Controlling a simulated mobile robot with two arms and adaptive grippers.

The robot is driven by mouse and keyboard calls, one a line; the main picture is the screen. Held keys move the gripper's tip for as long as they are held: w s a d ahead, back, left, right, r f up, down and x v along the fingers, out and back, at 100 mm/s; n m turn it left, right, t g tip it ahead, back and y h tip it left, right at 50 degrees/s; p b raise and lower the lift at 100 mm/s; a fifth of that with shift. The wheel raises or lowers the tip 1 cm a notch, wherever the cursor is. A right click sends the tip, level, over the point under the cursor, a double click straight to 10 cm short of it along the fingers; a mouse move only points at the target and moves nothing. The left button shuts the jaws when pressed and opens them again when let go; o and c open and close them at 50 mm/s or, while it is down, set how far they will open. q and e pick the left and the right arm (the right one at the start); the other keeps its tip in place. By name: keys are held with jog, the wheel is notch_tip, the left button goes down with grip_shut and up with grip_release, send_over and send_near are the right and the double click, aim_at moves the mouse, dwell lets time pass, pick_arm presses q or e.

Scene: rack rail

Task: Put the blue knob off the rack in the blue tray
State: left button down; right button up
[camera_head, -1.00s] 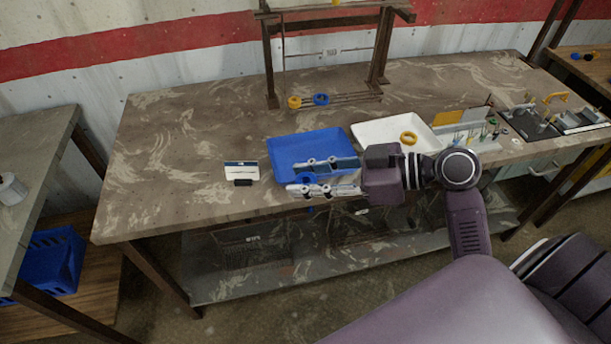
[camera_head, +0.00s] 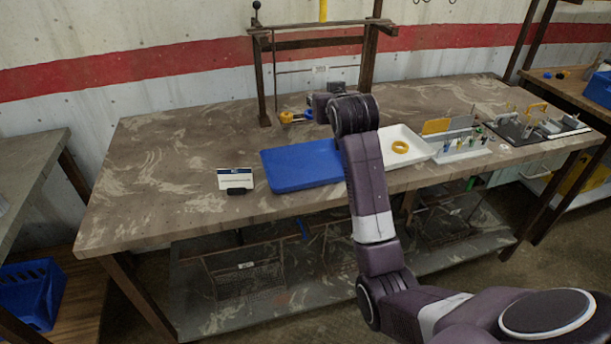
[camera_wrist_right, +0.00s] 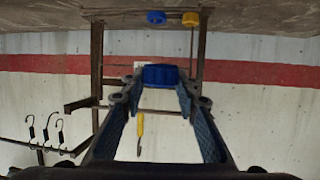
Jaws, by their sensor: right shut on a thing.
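My right gripper (camera_wrist_right: 162,86) is shut on a blue knob (camera_wrist_right: 162,74), held between the fingertips. In the head view my wrist hides most of this gripper and the held knob. My left gripper is not in view.
A white tray (camera_head: 425,150) with a yellow ring (camera_head: 400,147) stands right of the blue tray. A small sign (camera_head: 235,179) stands left of it. Pegged fixtures (camera_head: 470,140) fill the right end.

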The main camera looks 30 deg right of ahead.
send_over(322, 166)
jog(key=shift+h, duration=0.3)
notch_tip(322, 166, down, 14)
jog(key=shift+f, duration=2.65)
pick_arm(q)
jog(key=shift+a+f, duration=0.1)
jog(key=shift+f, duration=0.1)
pick_arm(e)
jog(key=shift+m, duration=0.3)
jog(key=o, duration=1.1)
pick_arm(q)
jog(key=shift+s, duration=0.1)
pick_arm(e)
jog(key=shift+o, duration=0.2)
jog(key=shift+r, duration=0.1)
